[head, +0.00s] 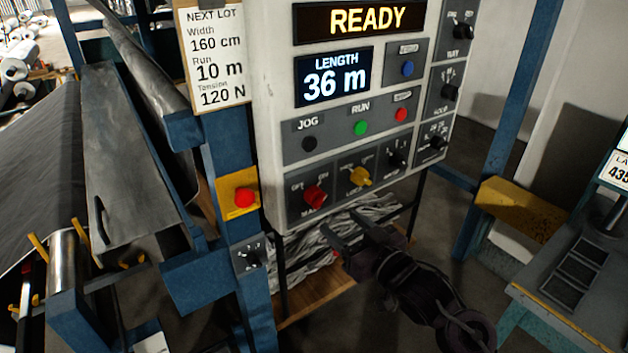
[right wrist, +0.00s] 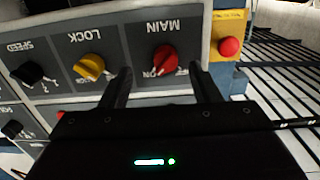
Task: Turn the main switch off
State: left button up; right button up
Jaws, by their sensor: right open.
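The main switch, a red rotary knob (head: 314,196), sits at the lower left of the grey control panel (head: 275,120). It also shows in the right wrist view (right wrist: 165,59), upside down, under the label MAIN. Its handle appears slanted toward the ON mark; the OFF mark is hard to read. My right gripper (head: 343,222) is open and empty, just below and right of the knob in the head view. In the right wrist view its fingers (right wrist: 160,78) stand on either side of the knob's lower edge, apart from it. My left gripper is not in view.
A yellow lock knob (head: 360,177) and a black speed knob (head: 396,158) sit to the right of the switch. A red emergency button (head: 243,197) on a yellow plate is to its left. Green run button (head: 361,128) is above. The display reads READY.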

aim_at(321, 203)
jog(key=w+a+r+p, duration=0.2)
jog(key=w+a, duration=0.1)
jog(key=shift+a, duration=0.1)
jog(key=shift+p+x, duration=0.35)
jog(key=shift+x, duration=0.8)
jog(key=shift+w+a+f, duration=0.1)
jog(key=shift+w+f, duration=0.15)
jog(key=shift+f, duration=0.05)
jog(key=c, duration=1)
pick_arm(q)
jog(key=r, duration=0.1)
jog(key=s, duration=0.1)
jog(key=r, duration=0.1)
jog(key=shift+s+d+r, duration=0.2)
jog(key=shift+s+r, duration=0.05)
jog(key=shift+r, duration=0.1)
